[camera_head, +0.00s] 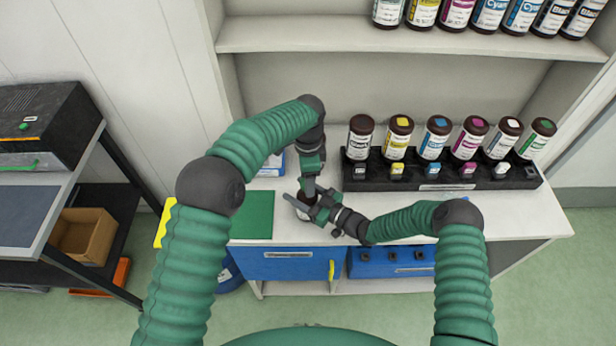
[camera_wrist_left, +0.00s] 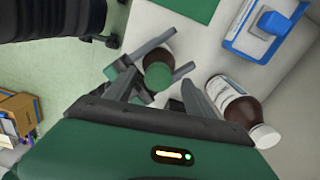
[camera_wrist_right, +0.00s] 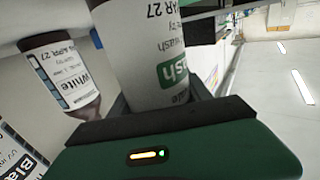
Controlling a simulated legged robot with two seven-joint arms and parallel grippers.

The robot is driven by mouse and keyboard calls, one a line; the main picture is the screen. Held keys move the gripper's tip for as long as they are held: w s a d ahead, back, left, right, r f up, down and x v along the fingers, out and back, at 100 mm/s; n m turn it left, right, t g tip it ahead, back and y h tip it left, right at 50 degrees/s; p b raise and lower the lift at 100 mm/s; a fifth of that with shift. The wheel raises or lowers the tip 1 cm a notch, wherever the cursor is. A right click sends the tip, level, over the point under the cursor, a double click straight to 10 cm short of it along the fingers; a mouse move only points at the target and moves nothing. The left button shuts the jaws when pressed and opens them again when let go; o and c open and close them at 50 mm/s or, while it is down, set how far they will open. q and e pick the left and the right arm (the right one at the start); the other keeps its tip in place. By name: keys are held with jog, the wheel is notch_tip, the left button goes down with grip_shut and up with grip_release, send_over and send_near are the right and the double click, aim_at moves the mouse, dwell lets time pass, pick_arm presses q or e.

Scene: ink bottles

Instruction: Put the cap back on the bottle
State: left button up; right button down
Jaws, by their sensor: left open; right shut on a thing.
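I cannot tell whether the cap is fully seated. My left gripper (camera_head: 309,187) points down over the bottle, open, its fingers (camera_wrist_left: 160,90) on either side of the cap.
A white-capped brown bottle (camera_wrist_left: 238,105) is close by in the left wrist view. A black rack (camera_head: 440,172) with several bottles stands at the back right. A green mat (camera_head: 252,216) lies left. A printer-like box (camera_head: 40,125) is on the left table.

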jog(key=shift+d, duration=0.1)
pick_arm(q)
notch_tip(320, 180, up, 12)
jog(key=shift+f, duration=0.15)
jog(key=shift+w, duration=0.1)
pick_arm(e)
jog(key=shift+c, duration=2)
grip_release()
pick_arm(q)
notch_tip(320, 180, down, 3)
jog(key=b, duration=0.2)
jog(key=shift+b, duration=0.4)
pick_arm(e)
jog(key=v, duration=1.6)
jog(key=shift+d, duration=0.4)
jog(key=shift+s, duration=0.1)
